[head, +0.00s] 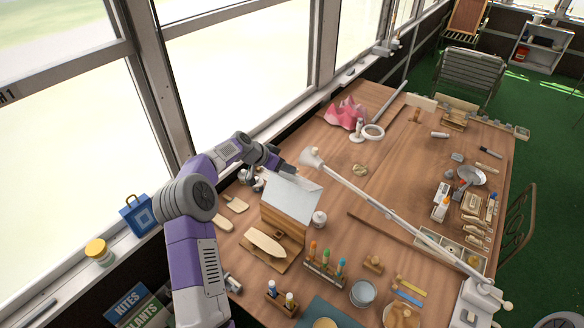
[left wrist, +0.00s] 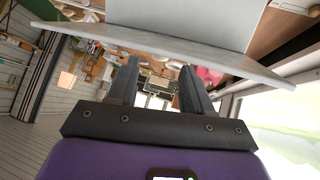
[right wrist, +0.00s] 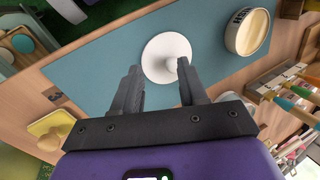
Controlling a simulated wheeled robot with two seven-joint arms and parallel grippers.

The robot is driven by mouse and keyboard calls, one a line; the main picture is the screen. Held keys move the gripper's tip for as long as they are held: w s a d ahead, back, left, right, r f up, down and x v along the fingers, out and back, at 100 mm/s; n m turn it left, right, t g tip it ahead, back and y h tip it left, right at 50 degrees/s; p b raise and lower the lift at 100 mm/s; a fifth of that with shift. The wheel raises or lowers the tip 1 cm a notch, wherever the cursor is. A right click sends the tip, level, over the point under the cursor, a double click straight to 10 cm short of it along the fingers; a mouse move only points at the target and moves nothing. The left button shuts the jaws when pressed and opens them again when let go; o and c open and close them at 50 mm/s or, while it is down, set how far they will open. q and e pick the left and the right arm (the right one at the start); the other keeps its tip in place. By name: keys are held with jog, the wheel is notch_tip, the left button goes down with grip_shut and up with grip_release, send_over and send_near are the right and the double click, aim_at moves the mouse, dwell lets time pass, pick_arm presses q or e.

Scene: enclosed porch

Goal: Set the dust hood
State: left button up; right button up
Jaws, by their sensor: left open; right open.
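The white cone-shaped hood (head: 312,158) hangs at the upper end of a long jointed white arm (head: 385,208) above the table. My left gripper (head: 285,167) is open and empty, just left of the hood and close to the back edge of the small wooden house's grey roof (head: 293,195). In the left wrist view a pale grey panel (left wrist: 180,42) spans the picture just beyond the open fingertips (left wrist: 158,72); I cannot tell if they touch it. My right gripper (right wrist: 158,78) is open above a blue mat (right wrist: 105,60), with a white knobbed disc (right wrist: 160,50) below.
The jointed arm's base (head: 475,305) is at the front right. Paint bottles in a rack (head: 325,270), a metal cup (head: 363,293) and a sectioned tray (head: 452,252) crowd the front. A pink object (head: 345,113) is at the back.

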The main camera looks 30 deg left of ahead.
pick_arm(q)
jog(key=shift+x, duration=1.9)
grip_shut()
